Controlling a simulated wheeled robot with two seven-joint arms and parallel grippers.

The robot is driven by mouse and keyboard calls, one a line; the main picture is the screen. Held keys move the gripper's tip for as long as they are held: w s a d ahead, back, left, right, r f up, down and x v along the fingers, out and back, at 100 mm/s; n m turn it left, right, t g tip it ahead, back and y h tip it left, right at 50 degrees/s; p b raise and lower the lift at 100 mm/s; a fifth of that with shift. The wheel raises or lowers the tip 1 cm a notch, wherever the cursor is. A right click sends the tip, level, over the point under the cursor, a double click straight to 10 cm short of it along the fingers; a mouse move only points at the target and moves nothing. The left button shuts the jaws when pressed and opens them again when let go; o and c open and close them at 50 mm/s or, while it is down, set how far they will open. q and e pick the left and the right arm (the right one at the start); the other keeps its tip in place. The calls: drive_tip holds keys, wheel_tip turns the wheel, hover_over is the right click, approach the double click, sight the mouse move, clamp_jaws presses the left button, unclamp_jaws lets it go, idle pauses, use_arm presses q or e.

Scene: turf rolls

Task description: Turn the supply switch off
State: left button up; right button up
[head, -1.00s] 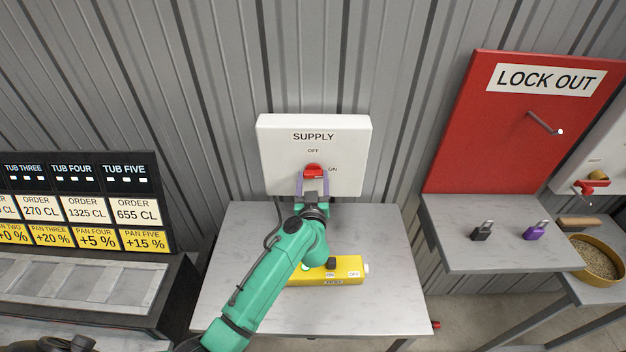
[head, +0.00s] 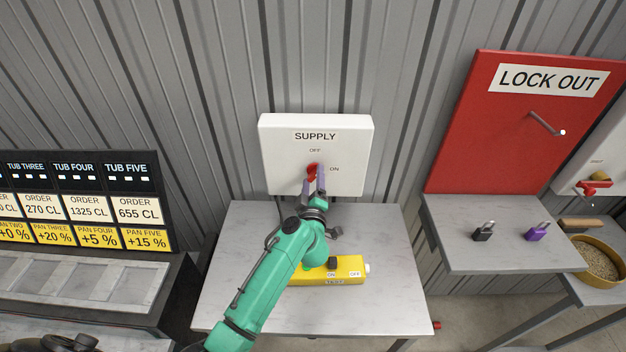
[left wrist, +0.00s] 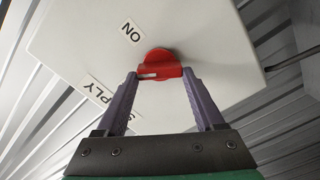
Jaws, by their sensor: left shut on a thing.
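The white supply box (head: 283,172) is on the corrugated wall, labelled SUPPLY, with OFF above the switch and ON to its right. The red supply switch (head: 313,171) sits on its front and looks tilted; its exact setting is hard to read. My left gripper (head: 314,180) is shut on the switch handle, its purple fingers at either side. In the left wrist view the red switch (left wrist: 160,67) lies between the fingertips of my left gripper (left wrist: 160,75), with a white mark at its left end. My right gripper is not in view.
A yellow test box (head: 345,268) with ON and OFF labels lies on the grey table (head: 380,310) under my left arm. At right, a red LOCK OUT board (head: 470,130) stands behind a shelf with a black padlock (head: 483,232) and a purple padlock (head: 537,232).

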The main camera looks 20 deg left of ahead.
use_arm(q)
drive_tip(key=n, duration=0.4)
drive_tip(key=shift+n, duration=1.4)
drive_tip(key=o, duration=1.4)
drive_tip(key=shift+w, duration=0.1)
drive_tip(key=shift+w+f, duration=0.1)
drive_tip(key=shift+f, duration=0.05)
drive_tip(key=b+v, duration=0.3)
drive_tip(key=v, duration=1.1)
drive_tip(key=shift+s+d, duration=0.1)
drive_tip(key=shift+s, duration=0.15)
